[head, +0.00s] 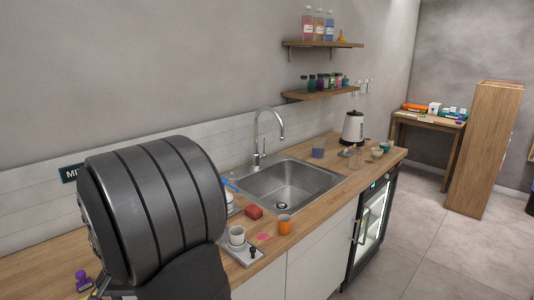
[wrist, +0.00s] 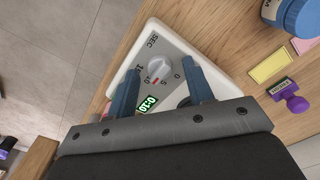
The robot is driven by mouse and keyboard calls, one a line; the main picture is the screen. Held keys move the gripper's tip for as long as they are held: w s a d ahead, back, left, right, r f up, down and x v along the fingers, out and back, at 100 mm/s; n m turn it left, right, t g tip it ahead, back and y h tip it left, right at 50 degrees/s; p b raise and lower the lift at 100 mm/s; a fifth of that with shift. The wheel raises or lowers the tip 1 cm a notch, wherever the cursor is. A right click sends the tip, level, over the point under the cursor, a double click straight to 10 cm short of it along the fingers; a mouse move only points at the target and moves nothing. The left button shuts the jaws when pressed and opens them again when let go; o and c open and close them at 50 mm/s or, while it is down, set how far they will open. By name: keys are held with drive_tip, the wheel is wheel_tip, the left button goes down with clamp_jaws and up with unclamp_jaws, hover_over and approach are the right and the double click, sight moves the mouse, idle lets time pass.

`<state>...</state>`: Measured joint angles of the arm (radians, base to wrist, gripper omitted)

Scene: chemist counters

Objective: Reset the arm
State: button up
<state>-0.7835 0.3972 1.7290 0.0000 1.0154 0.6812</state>
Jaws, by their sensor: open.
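My gripper (wrist: 160,70) shows in the wrist view with its two blue-grey fingers spread apart and nothing held between them. It is above a white device (wrist: 205,62) with a grey panel, a round dial (wrist: 158,76), the marking SEC and a green display (wrist: 149,103) that seems to read 0:10. The dial appears between the fingers, and no contact with it is visible. In the head view my dark, rounded arm link fills the lower left and hides the device and my fingers.
A purple stamp (wrist: 296,104), a yellow pad (wrist: 269,66) and a blue-capped bottle (wrist: 299,18) lie right of the device. Shelves (head: 322,95) hang behind.

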drive_tip(key=n, duration=0.7)
idle(0.4)
drive_tip(key=o, duration=1.2)
drive_tip(key=shift+w+r, duration=0.1)
drive_tip(key=shift+r, duration=0.15)
drive_tip(key=shift+c, duration=0.2)
drive_tip(key=w+d+r, duration=0.2)
drive_tip(key=d+r, duration=0.1)
drive_tip(key=r, duration=0.5)
drive_tip(key=w+d+r, duration=0.1)
drive_tip(key=d+r, duration=0.2)
drive_tip(key=r, duration=0.6)
wheel_tip(320, 180, down, 10)
drive_tip(key=shift+w+a+n, duration=0.15)
drive_tip(key=shift+w+n, duration=0.05)
drive_tip(key=shift+n, duration=0.2)
